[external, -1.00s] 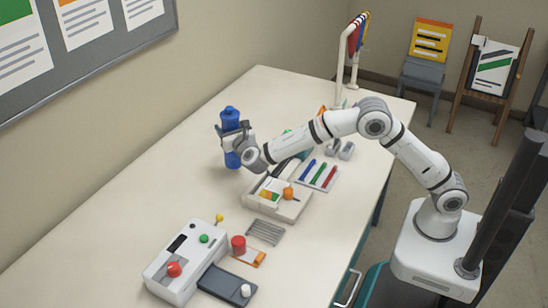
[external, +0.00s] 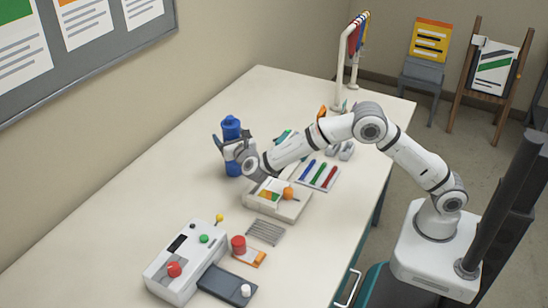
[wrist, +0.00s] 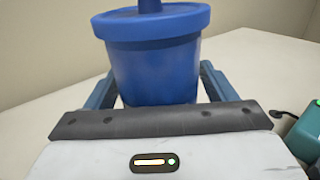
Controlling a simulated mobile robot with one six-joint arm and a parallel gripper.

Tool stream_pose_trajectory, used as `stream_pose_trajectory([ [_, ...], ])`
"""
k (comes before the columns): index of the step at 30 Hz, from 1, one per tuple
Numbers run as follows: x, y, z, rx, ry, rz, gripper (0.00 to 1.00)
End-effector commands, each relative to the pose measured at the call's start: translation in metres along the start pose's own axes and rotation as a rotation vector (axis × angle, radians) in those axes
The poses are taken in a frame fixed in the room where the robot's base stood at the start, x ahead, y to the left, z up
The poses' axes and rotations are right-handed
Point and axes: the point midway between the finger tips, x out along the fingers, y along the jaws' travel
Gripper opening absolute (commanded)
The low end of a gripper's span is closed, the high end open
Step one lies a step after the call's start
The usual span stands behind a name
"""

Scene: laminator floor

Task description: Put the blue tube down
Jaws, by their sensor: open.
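The blue tube (external: 231,128) stands upright on the white table, towards the wall side. It has a wide lid with a small knob on top. In the wrist view the blue tube (wrist: 155,60) fills the middle, with a finger on each side of it. My gripper (external: 232,145) is open around the tube's middle. In the external view the fingers hide part of the tube. Its lower end shows below them and appears to rest on the table.
A tray with an orange knob (external: 278,200) and a rack of coloured pens (external: 318,174) lie right of my gripper. A white machine (external: 187,260) with coloured buttons stands at the front. The table (external: 150,180) left of the tube is clear. A teal object (wrist: 305,135) shows at the wrist view's right edge.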

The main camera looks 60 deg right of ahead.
Motion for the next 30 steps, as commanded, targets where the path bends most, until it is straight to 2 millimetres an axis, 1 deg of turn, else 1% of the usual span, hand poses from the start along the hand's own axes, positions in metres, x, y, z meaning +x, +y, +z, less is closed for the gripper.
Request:
stream_pose_trajectory([
  [6, -0.001, 0.0, 0.005, 0.0, 0.0, 0.0, 0.77],
  [8, -0.009, 0.001, 0.003, 0.0, 0.001, 0.002, 0.77],
  [11, -0.028, 0.001, 0.003, 0.0, 0.0, 0.003, 0.77],
  [15, -0.06, 0.001, 0.002, -0.001, 0.001, 0.004, 0.77],
  [21, -0.098, 0.001, 0.003, 0.001, 0.0, 0.003, 0.77],
  [25, -0.113, 0.001, 0.003, 0.0, -0.001, 0.002, 0.77],
  [30, -0.12, 0.0, 0.003, 0.0, 0.001, 0.0, 0.77],
])
